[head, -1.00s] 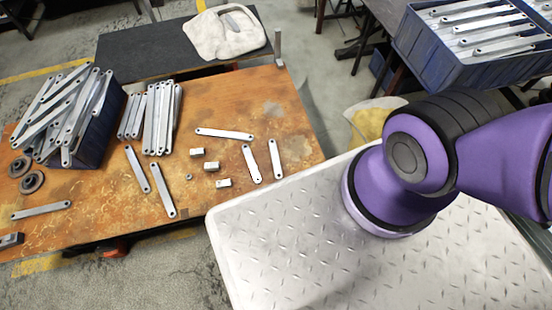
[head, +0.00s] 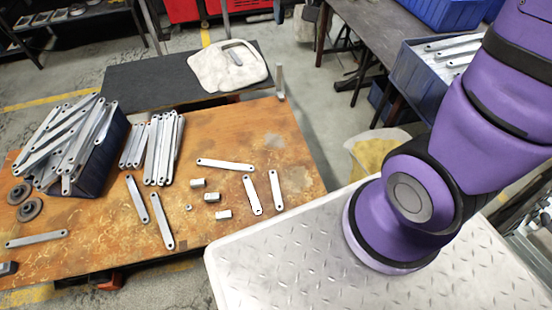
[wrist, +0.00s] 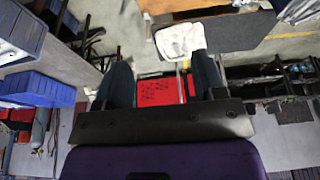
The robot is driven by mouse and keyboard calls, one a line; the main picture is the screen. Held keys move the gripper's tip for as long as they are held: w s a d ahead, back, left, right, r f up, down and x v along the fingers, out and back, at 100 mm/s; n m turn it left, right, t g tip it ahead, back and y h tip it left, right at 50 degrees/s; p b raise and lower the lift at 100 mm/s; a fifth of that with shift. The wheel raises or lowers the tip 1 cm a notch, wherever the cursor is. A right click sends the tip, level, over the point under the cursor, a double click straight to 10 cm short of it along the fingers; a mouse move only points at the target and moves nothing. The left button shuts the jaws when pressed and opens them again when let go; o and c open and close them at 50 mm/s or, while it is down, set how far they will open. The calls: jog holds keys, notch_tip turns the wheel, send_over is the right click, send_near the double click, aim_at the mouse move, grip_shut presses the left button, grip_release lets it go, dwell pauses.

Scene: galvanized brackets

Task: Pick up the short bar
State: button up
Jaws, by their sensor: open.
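Several loose galvanized bars lie flat on the brown worktable (head: 110,245) in the head view. The shorter-looking ones are a right-hand bar (head: 276,190) and a bar beside it (head: 251,194). Others are a crosswise bar (head: 225,165), two slanted bars (head: 137,198) (head: 162,220) and a bar at far left (head: 36,239). I cannot tell for sure which is the short bar. My gripper (wrist: 163,78) shows only in the wrist view, open and empty, its dark fingers well apart. It is away from the bars and faces across the room.
A blue bin (head: 98,172) heaped with bars and a row of bars (head: 163,148) stand at the table's left. Small metal blocks (head: 212,197) lie mid-table. A cloth (head: 215,72) with a metal piece lies on the dark board behind. An upright post (head: 280,82) stands at the back right corner.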

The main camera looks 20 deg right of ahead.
jog(key=w+a+f+g, duration=0.1)
jog(key=w+f, duration=0.3)
jog(key=f, duration=0.4)
jog(key=w+a+f, duration=0.2)
jog(key=w+f, duration=0.2)
jog(key=f, duration=0.4)
jog(key=m+g, duration=0.1)
jog(key=g, duration=0.2)
send_over(276, 189)
notch_tip(276, 189, down, 46)
jog(key=r, duration=0.1)
jog(key=shift+f, duration=5.5)
jog(key=c, duration=1.1)
jog(key=shift+c, duration=0.2)
jog(key=shift+r, duration=0.2)
